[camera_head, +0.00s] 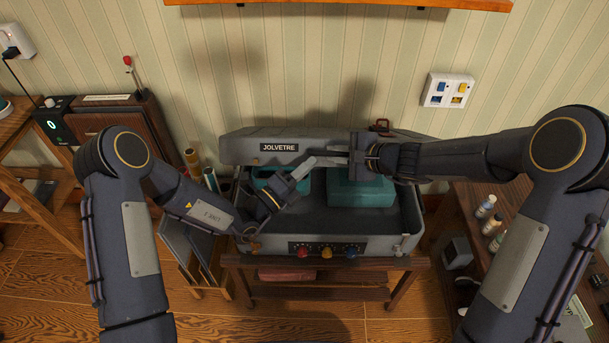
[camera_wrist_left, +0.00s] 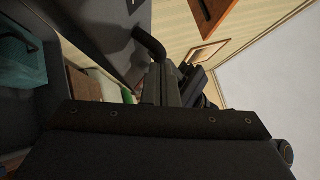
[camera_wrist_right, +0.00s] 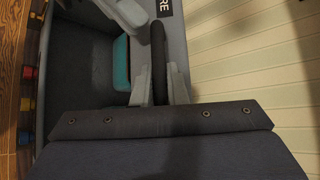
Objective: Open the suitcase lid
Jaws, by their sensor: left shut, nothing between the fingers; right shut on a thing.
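The grey suitcase (camera_head: 408,222) stands on a low wooden bench, its tray showing. Its lid (camera_head: 240,150), labelled JOLVETRE, is raised at the back, near the wall. Teal items (camera_head: 360,190) lie inside. My right gripper (camera_head: 340,158) is at the lid's middle, shut on a dark bar that looks like the lid's handle; the handle (camera_wrist_right: 158,45) shows between its fingers in the right wrist view. My left gripper (camera_head: 310,164) is shut and empty over the tray, close to the right fingers. The handle (camera_wrist_left: 150,42) also shows in the left wrist view. My arms hide parts of the suitcase.
Red, yellow and blue knobs (camera_head: 326,252) line the suitcase front. The wooden bench (camera_head: 320,292) is under it. A shelf with bottles (camera_head: 485,206) stands right, a cabinet (camera_head: 125,115) left. A rack (camera_head: 190,255) stands close to the suitcase's left. A wall shelf (camera_head: 340,5) is above.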

